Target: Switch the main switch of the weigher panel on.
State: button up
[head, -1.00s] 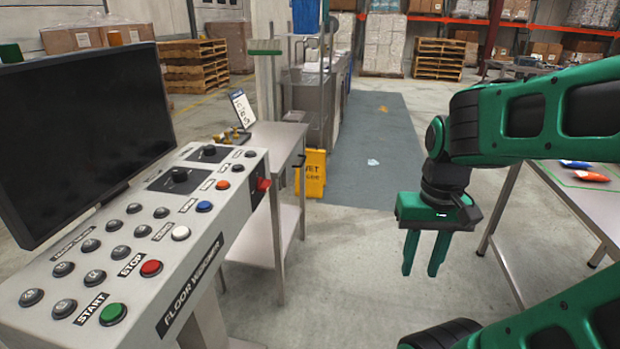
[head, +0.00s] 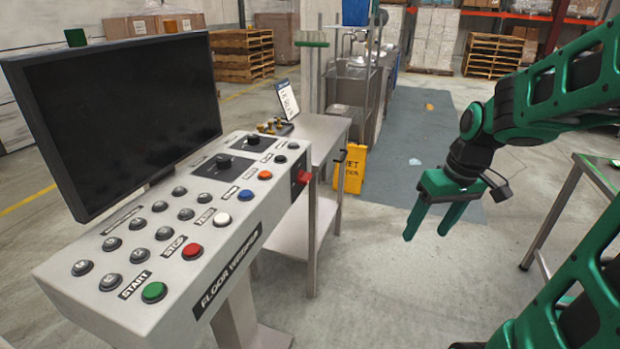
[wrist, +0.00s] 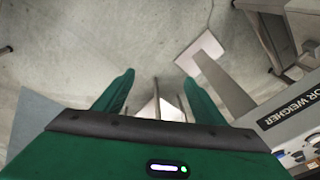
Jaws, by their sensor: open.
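The weigher panel (head: 120,270) is a light grey sloped console at left, labelled FLOOR WEIGHER, with a dark screen behind it. A red switch (head: 304,177) sits on a dark plate at its far right end; its on/off position is too small to read. Two black rotary knobs (head: 224,160) are on top. My gripper (head: 426,236) is open and empty, fingers pointing down, to the right of the panel and apart from it. In the wrist view, the open fingers (wrist: 158,76) hang over floor, and the panel's lettered front (wrist: 295,108) shows at lower right.
A steel side table (head: 322,133) with a sign and small brass-coloured items stands beyond the panel. A yellow wet-floor sign (head: 350,172) stands beside it. Another table (head: 550,222) is at right. Floor between panel and gripper is clear.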

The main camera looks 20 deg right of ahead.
jog(key=w+a+f+n+t+y, duration=0.1)
jog(key=w+a+n+y, duration=0.2)
jog(key=w, duration=0.7)
jog(key=w+a+f+n+t+y, duration=0.2)
jog(key=w+a+n, duration=0.15)
jog(key=w, duration=0.55)
jog(key=n+t+y, duration=0.3)
jog(key=n+y, duration=0.2)
send_near(307, 176)
jog(key=x, duration=0.8)
jog(key=shift+w+f, duration=0.1)
jog(key=shift+w, duration=0.05)
jog(key=c, duration=1.1)
jog(key=shift+o, duration=0.2)
jog(key=shift+a, duration=0.25)
jog(key=shift+d, duration=0.2)
